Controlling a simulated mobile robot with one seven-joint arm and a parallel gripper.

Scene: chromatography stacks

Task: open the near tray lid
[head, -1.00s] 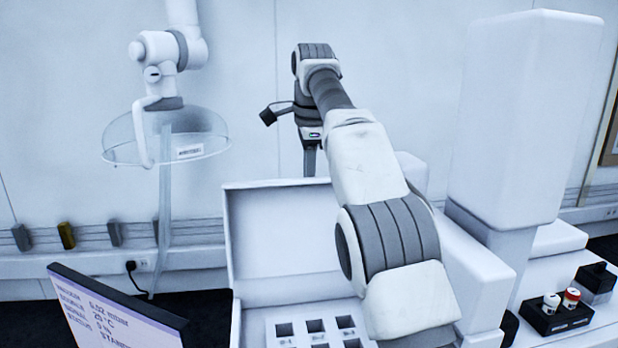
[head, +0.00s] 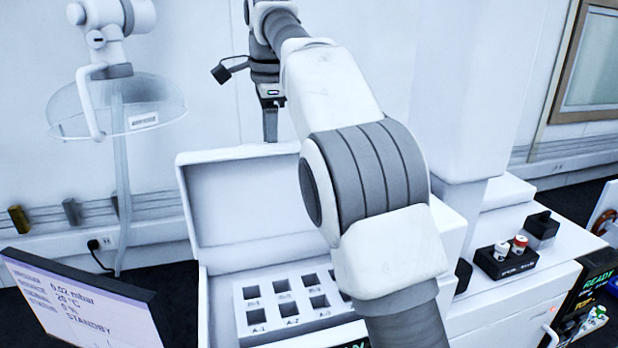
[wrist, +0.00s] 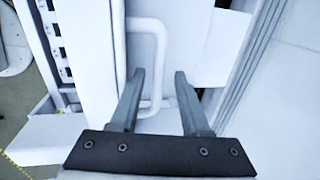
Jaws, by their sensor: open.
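The near tray lid (head: 245,200) stands raised at the back of a white box in the head view, its inner face toward me. Below it, the tray (head: 246,318) has several square wells labelled A-1, A-2 and so on. My gripper (head: 270,128) is at the lid's top edge, seen partly in the head view, with its lower end hidden behind the lid. In the wrist view my gripper (wrist: 155,75) is open. A white bar handle (wrist: 159,65) on a white panel runs between and beyond the fingers. I cannot tell whether they touch it.
A status screen (head: 80,305) stands at the front left. A clear round shield (head: 115,105) hangs on a white arm at the left. A black vial block (head: 507,262) with two capped vials sits at the right beside a tall white column. My arm hides the box's right part.

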